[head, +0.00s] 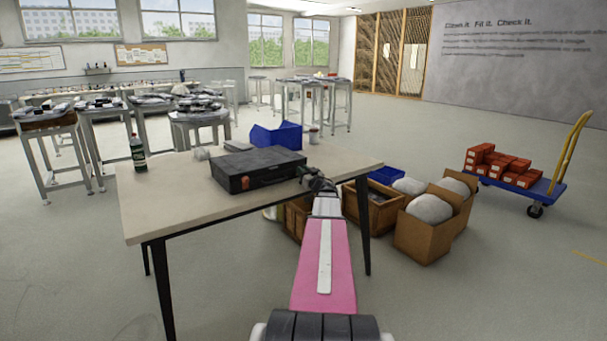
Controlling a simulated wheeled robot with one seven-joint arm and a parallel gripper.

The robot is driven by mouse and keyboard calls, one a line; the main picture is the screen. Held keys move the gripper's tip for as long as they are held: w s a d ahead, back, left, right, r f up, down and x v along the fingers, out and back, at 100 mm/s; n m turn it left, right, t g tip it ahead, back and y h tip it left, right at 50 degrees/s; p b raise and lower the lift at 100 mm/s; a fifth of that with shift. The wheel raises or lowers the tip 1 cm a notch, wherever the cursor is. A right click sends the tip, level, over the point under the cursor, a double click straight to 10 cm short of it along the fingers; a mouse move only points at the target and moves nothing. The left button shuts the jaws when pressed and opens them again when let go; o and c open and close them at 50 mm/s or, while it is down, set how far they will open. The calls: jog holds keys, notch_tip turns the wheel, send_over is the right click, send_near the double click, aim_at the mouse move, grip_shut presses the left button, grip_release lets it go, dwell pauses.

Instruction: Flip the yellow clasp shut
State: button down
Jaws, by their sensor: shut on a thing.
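A closed-looking black case (259,170) lies on the table (175,205). A small orange-red part (245,183) shows on the left of its front face, and a paler reddish part lies near the front's middle. I cannot make out a yellow clasp. My gripper (305,175) is at the right end of the case's front side, very close to it or touching. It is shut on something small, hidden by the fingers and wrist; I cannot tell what. Whether each clasp is up or down is too small to tell.
A blue bin (276,136) stands behind the case, and a green bottle (138,153) is at the table's left. Cardboard boxes (424,235) stand right of the table. A blue cart (535,188) with red boxes is farther right. The table's front left is clear.

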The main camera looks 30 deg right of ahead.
jog(key=shift+w+r+g, duration=0.35)
jog(key=shift+w+g, duration=0.05)
jog(key=shift+g, duration=0.7)
jog(key=shift+w+r+g, duration=0.35)
jog(key=shift+g, duration=0.75)
jog(key=c, duration=1)
grip_release()
jog(key=shift+o, duration=0.2)
jog(key=s+r, duration=0.1)
jog(key=s, duration=0.9)
jog(key=shift+s+d+r, duration=0.3)
jog(key=shift+d+r, duration=0.05)
jog(key=shift+d, duration=0.05)
